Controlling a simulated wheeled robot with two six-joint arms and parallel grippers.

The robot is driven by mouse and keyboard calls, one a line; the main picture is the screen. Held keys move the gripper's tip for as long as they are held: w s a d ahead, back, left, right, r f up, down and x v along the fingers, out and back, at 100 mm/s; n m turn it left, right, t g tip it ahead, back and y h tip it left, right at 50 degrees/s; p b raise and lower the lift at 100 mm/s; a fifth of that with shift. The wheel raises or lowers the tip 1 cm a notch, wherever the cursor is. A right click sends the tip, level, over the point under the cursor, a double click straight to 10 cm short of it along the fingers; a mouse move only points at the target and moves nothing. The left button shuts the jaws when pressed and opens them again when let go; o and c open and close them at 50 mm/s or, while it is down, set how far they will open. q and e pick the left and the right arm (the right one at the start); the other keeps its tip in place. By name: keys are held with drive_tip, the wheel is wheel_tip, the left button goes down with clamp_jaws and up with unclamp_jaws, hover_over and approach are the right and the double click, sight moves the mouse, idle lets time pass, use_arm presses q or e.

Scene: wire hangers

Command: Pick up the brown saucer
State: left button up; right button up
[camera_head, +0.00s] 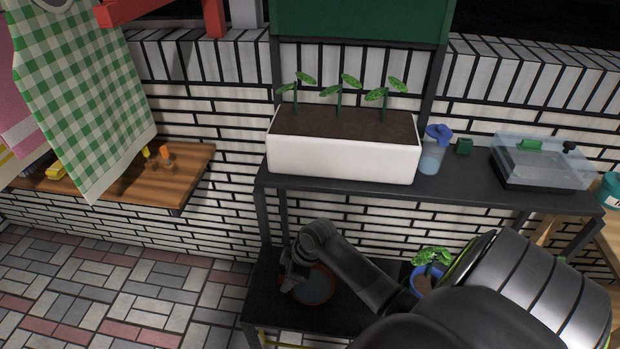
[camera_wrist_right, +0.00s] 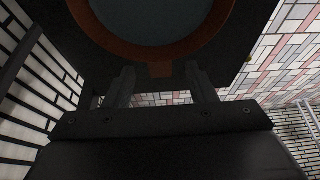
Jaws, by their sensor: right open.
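The brown saucer (camera_head: 333,285) is a round dish with an orange-brown rim and a grey-blue inside. It rests on the dark lower shelf. My right gripper (camera_head: 291,281) is at the saucer's left edge and hides part of its rim. In the right wrist view the saucer (camera_wrist_right: 150,50) fills the top, with a small brown tab at its near rim. My right gripper (camera_wrist_right: 161,78) is open there, one finger on each side of the tab. Contact cannot be told. My left gripper is not in view.
The upper shelf (camera_head: 462,186) holds a white planter (camera_head: 342,160) with seedlings, a blue-topped jar (camera_head: 433,152) and a clear box (camera_head: 540,165). A potted plant (camera_head: 428,272) in a blue pot stands right of the saucer, beside my arm. Brick wall lies behind.

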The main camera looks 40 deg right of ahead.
drive_tip(key=shift+x, duration=0.95)
clamp_jaws()
